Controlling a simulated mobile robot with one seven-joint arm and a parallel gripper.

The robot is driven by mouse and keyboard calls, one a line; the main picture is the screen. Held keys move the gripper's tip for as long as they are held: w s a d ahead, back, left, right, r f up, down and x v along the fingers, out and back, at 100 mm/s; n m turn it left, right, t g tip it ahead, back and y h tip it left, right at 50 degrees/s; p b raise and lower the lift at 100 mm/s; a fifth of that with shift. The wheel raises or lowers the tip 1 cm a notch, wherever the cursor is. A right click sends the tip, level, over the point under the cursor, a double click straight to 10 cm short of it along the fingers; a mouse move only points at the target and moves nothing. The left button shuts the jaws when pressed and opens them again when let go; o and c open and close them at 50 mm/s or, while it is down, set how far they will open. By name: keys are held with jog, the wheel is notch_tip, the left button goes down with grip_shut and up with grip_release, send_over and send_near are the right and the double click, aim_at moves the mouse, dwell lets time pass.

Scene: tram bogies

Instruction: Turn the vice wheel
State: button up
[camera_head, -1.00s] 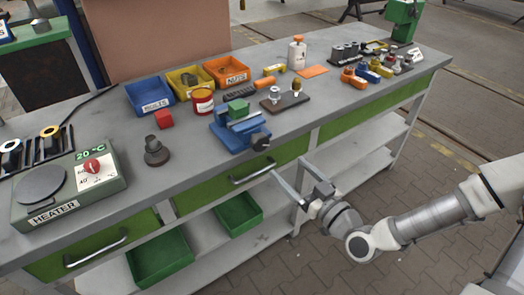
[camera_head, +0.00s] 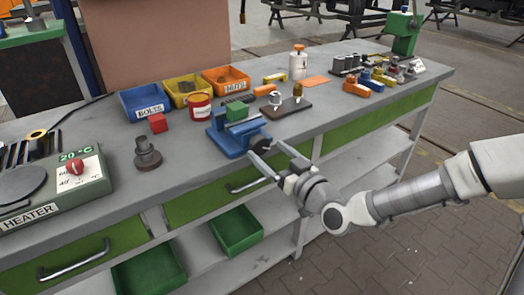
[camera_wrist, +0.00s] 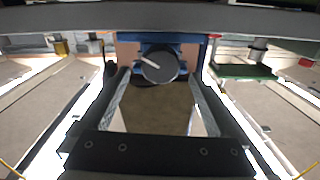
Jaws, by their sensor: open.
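The blue vice (camera_head: 232,138) stands at the front edge of the grey workbench, with a green block (camera_head: 236,111) in its jaws. Its dark round wheel (camera_head: 261,145) faces the front. In the wrist view the wheel (camera_wrist: 160,68) is a dark disc with a pale line on its upper left. My gripper (camera_head: 265,150) is open and empty, in front of the bench edge, pointing at the wheel. In the wrist view the wheel lies between the lines of my two fingers (camera_wrist: 160,80), near their tips, with a gap on each side. I cannot tell how deep it sits between them.
A heater (camera_head: 60,195) and a dark stepped part (camera_head: 147,153) stand left of the vice. A red can (camera_head: 199,107) and a red cube (camera_head: 158,123) are behind it. A brown board with pegs (camera_head: 286,108) lies to its right. A drawer handle (camera_head: 250,183) juts out below.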

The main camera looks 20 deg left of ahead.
aim_at(262, 146)
jog(key=shift+x, duration=1.9)
jog(key=c, duration=1.4)
